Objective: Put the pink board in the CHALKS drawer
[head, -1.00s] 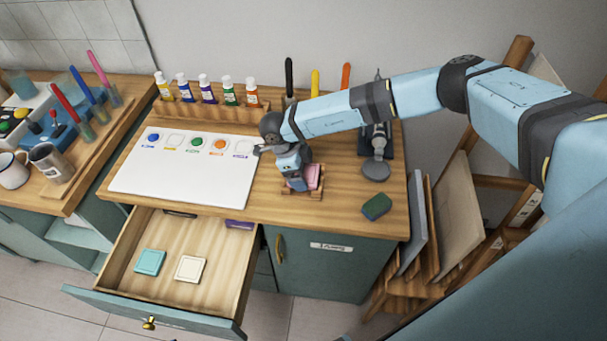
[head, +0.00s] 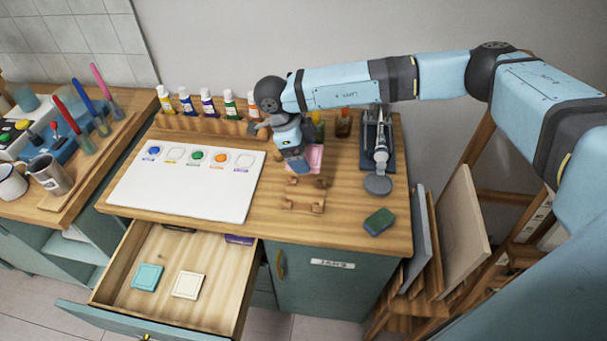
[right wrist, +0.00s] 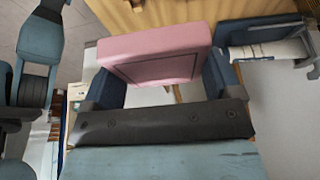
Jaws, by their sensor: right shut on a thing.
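The pink board (head: 316,160) is held in my right gripper (head: 298,164), behind the small wooden stand (head: 304,195) on the counter. In the right wrist view the pink board (right wrist: 155,55) sits between the two dark blue fingers, which are shut on it. The stand is empty. Below the counter, a wide drawer (head: 215,290) is pulled open. A teal board (head: 147,277) and a cream board (head: 187,285) lie flat in it, with a purple item (head: 239,239) at its back right. No CHALKS label is readable. My left gripper is not in view.
A white palette sheet (head: 185,195) with color spots lies left of the stand. Paint bottles (head: 207,102) stand in a rack behind it. A green-blue sponge (head: 379,221) and a grey-based tool (head: 378,160) are to the right. The drawer's front and right parts are free.

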